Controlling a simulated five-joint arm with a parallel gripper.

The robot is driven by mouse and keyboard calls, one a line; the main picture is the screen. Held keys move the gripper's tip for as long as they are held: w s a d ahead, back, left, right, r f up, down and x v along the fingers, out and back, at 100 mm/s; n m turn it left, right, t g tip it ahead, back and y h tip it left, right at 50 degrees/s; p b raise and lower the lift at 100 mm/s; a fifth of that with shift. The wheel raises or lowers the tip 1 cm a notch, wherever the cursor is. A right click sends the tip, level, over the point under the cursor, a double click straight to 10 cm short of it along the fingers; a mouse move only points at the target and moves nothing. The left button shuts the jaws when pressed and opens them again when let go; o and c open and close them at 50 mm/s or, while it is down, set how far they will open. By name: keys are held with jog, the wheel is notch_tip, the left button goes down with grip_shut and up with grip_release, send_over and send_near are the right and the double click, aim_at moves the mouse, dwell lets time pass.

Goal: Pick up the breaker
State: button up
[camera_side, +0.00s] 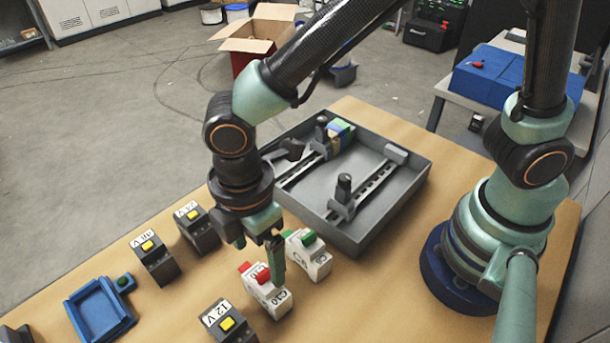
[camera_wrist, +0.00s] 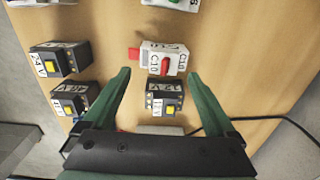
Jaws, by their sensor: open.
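A white breaker (camera_side: 265,296) with a red lever and a C10 label stands upright on the wooden table in the side view; it also shows in the wrist view (camera_wrist: 152,60), ahead of the fingertips. A second white breaker (camera_side: 309,258) with a green lever stands just beyond it, near the grey tray. My gripper (camera_side: 260,256) is open and empty. One green finger overlaps the C10 breaker in the side view, so contact is hard to tell there. In the wrist view the two fingertips (camera_wrist: 158,74) are spread wide, with the C10 breaker lying between and beyond them.
A black 12 V module (camera_side: 228,325) with a yellow button stands close to the C10 breaker. Two similar modules (camera_side: 155,262) (camera_side: 198,232) stand to the left. A grey tray (camera_side: 372,238) with rails lies behind, and a small blue tray (camera_side: 100,312) at lower left.

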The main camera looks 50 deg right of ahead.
aim_at(263, 273)
jog(key=f, duration=0.4)
jog(key=shift+s, duration=0.35)
jog(key=shift+f, duration=0.65)
grip_shut()
